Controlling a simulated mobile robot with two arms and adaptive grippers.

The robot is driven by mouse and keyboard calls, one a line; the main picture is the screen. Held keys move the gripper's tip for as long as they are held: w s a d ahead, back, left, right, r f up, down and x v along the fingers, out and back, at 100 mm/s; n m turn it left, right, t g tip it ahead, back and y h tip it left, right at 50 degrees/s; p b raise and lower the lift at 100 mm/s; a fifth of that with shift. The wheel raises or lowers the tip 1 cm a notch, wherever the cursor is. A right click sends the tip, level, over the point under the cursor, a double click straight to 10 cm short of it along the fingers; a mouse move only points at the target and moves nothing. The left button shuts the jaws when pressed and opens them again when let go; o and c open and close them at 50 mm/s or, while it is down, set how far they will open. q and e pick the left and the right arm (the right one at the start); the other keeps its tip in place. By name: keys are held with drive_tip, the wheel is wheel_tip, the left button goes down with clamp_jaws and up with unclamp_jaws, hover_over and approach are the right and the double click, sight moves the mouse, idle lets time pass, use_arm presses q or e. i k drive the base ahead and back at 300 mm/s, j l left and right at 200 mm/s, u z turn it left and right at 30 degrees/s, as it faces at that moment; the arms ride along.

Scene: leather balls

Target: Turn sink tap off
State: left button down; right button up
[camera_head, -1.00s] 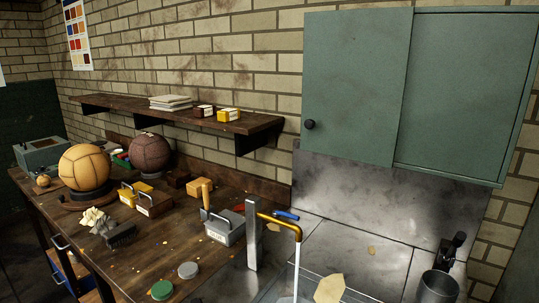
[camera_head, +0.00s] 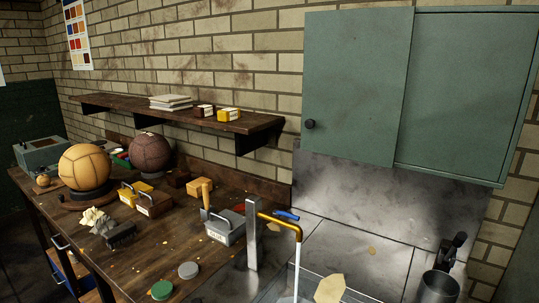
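The sink tap has a brass-coloured curved spout (camera_head: 280,222) and a blue lever handle (camera_head: 286,215) just behind it. A thin pale stream of water (camera_head: 297,268) runs down from the spout's end into the sink (camera_head: 352,296), whose basin is mostly cut off by the lower picture edge. The handle points to the right and slightly down. Neither of my grippers is in view, and nothing touches the tap.
An upright metal post (camera_head: 253,233) stands left of the spout. A metal cup (camera_head: 438,287) and a black object (camera_head: 454,247) are at the right. A tan sheet (camera_head: 330,289) lies by the sink. The workbench (camera_head: 150,265) at left is cluttered. A green cabinet (camera_head: 357,85) hangs above.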

sight(276, 213)
drive_tip(key=k+z, duration=0.25)
drive_tip(key=z, duration=0.25)
drive_tip(key=k+l+z, duration=0.15)
drive_tip(key=z, duration=0.3)
